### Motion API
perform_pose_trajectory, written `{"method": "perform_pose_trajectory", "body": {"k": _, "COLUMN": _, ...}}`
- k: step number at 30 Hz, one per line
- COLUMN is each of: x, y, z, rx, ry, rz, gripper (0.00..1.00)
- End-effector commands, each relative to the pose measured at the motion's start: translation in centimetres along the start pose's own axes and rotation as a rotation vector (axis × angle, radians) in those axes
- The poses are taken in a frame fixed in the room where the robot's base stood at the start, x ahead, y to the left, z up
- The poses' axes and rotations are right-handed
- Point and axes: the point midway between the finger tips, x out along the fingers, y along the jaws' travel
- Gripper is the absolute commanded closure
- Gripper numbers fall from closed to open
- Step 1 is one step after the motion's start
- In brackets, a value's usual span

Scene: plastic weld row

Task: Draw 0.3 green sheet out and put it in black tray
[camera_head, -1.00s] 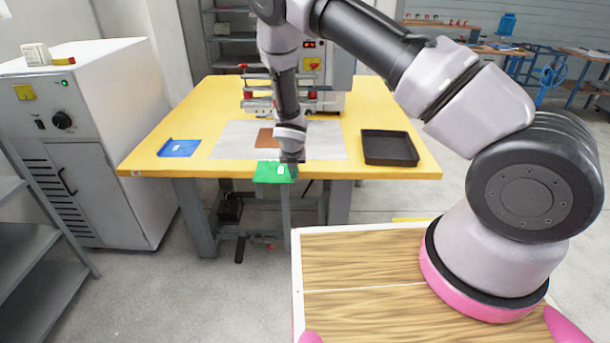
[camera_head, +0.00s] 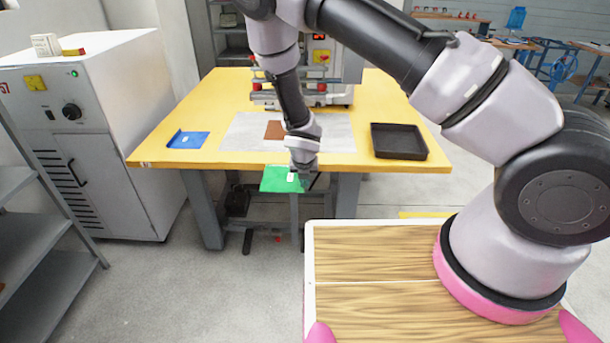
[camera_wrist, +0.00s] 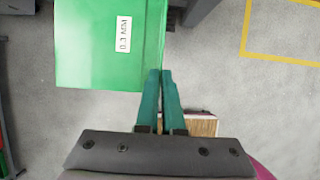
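The green sheet (camera_head: 279,179) hangs in the air just in front of the yellow table's front edge in the head view. In the wrist view the green sheet (camera_wrist: 95,45) fills the upper left, with a white label that seems to read 0.3. My gripper (camera_wrist: 161,72) has its two teal fingers close together on the sheet's right edge near a corner. In the head view my gripper (camera_head: 303,177) is at the sheet's right side. The black tray (camera_head: 399,142) lies empty on the right of the table.
A machine (camera_head: 310,93) stands at the back. A white cabinet (camera_head: 110,120) is at left. The table around the tray is clear.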

Motion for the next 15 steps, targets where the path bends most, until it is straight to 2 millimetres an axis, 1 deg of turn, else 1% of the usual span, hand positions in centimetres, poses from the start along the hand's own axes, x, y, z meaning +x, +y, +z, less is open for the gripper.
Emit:
{"method": "perform_pose_trajectory", "body": {"k": 3, "x": -0.6, "y": 0.0, "z": -1.4, "rx": -0.003, "ry": 0.000, "rz": -0.001, "gripper": 1.00}}
{"method": "perform_pose_trajectory", "body": {"k": 15, "x": -2.4, "y": 0.0, "z": -5.7, "rx": -0.003, "ry": 0.000, "rz": -0.001, "gripper": 1.00}}
